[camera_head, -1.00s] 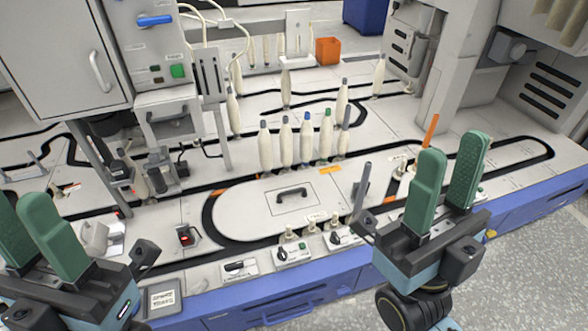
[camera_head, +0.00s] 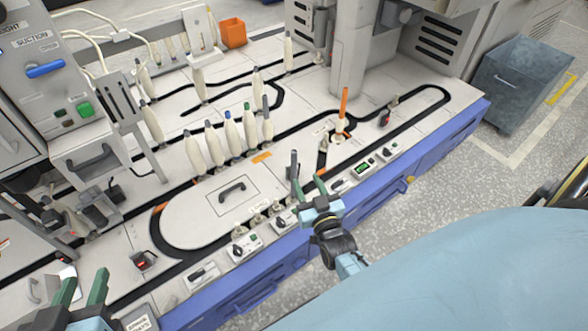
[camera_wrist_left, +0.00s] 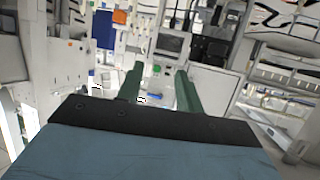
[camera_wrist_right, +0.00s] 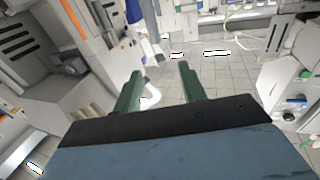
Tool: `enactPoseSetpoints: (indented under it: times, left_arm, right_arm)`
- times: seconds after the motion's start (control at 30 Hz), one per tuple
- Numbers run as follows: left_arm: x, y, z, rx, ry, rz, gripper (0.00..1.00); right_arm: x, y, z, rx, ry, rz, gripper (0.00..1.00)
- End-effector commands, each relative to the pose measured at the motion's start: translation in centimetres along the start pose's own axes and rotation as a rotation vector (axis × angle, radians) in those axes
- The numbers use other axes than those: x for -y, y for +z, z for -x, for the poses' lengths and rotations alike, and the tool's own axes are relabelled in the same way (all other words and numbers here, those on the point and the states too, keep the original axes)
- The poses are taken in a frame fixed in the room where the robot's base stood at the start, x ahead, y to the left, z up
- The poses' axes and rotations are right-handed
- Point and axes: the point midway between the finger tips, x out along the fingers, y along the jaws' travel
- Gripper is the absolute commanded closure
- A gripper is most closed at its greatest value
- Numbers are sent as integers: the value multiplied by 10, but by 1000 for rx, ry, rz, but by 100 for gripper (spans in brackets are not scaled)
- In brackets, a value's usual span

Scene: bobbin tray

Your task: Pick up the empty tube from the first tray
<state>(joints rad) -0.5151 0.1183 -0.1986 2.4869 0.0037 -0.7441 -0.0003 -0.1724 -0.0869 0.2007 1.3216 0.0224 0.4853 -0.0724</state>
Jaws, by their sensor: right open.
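A slim dark grey bare tube (camera_head: 293,163) stands upright at the front of the conveyor, right of the oval cover plate. A bare orange tube (camera_head: 343,103) stands further right and back on the track. The small trays under both are hard to make out. My right gripper (camera_head: 309,184) is open and empty, close to the dark grey tube on its near right side; whether they touch I cannot tell. Its spread fingers show in the right wrist view (camera_wrist_right: 158,78). My left gripper (camera_head: 87,274) is open and empty at the lower left, far from both tubes.
Several full cream bobbins (camera_head: 214,143) stand in a row behind the oval plate (camera_head: 205,213). Control switches (camera_head: 243,243) line the front edge above the blue base (camera_head: 255,290). A grey bin (camera_head: 520,80) stands on the floor at right. An orange box (camera_head: 233,33) sits behind.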

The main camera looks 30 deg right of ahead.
Motion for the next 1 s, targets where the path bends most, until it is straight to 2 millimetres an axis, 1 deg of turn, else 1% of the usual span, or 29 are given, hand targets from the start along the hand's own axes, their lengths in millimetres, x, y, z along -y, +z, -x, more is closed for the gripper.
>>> enactPoseSetpoints:
  times: [0.1,0.17,0.27,0.43,0.57,0.7,0.9,1.0]
  left_arm:
    - [1,6,2,44,-2,0,64]
    - [0,4,2,25,1,0,64]
    - [-3,-9,0,-55,8,1,64]
    - [-9,-38,0,-231,22,3,64]
    - [-13,-59,5,-365,34,7,64]
    - [-17,-81,14,-507,45,13,64]
    - [-21,-104,28,-668,58,21,64]
    - [-22,-109,32,-706,61,23,64]
  right_arm:
    - [-4,13,2,45,15,-2,59]
    - [-5,16,-1,50,17,-2,59]
    - [-5,18,-11,49,17,-2,59]
    - [-5,18,-30,48,16,-2,59]
    - [-5,19,-44,48,16,-2,59]
    - [-6,20,-58,48,16,-1,59]
    - [-6,20,-73,48,16,-2,59]
    - [-6,19,-76,49,16,-2,59]
